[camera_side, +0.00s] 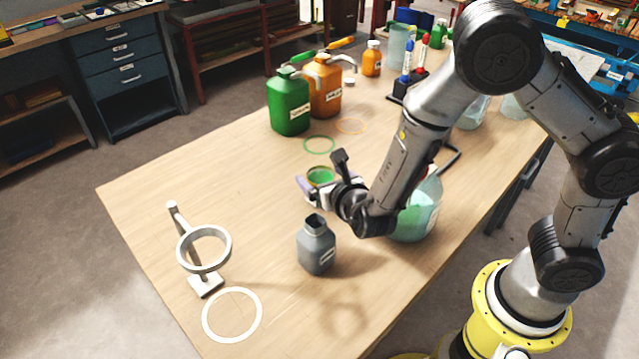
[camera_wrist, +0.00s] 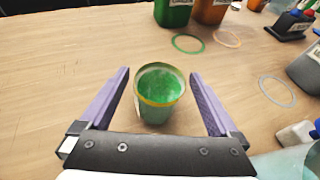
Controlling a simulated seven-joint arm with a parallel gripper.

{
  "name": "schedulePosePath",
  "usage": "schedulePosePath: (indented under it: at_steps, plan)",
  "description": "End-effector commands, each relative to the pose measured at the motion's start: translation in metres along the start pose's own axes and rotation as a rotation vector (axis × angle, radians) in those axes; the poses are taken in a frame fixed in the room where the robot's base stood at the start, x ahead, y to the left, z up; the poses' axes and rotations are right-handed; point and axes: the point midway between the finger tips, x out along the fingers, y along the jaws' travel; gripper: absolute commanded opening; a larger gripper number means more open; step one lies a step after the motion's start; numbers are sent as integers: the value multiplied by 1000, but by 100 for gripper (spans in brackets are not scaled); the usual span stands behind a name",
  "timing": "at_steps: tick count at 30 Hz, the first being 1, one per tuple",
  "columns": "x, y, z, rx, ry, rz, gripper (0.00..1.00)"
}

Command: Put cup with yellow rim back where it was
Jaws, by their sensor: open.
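The cup with the yellow rim (camera_wrist: 148,114) stands upright on the wooden table and holds green contents. In the side view the cup (camera_side: 320,176) is partly hidden by my gripper. My gripper (camera_wrist: 159,75) is open, with one purple finger on each side of the cup. Gaps show between the cup and both fingers in the wrist view. In the side view my gripper (camera_side: 318,189) is low, close to the table at the cup.
A green jug (camera_side: 289,103) and an orange jug (camera_side: 325,88) stand behind, near a green ring (camera_side: 318,152) and an orange ring. A grey bottle (camera_side: 316,252), a ring stand (camera_side: 205,285) and a white ring (camera_side: 206,318) are in front. A clear vessel (camera_side: 415,224) stands beside my wrist.

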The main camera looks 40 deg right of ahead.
Motion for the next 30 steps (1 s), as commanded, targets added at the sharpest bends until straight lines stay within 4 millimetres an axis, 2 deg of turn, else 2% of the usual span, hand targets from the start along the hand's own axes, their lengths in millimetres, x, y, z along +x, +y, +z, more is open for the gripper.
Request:
schedulePosePath:
  at_steps: [1,6,14,17,20,23,27,30]
  plan:
    - [-4,0,10,3,-3,1,97]
    - [-12,0,30,2,-1,0,97]
    - [-16,-1,38,-1,2,-1,97]
    - [-17,-10,44,42,1,-30,97]
    - [-22,-40,62,181,1,-124,97]
    - [-37,-89,83,422,6,-273,97]
    - [-74,-156,94,830,25,-491,97]
    - [-106,-190,89,1131,47,-627,97]
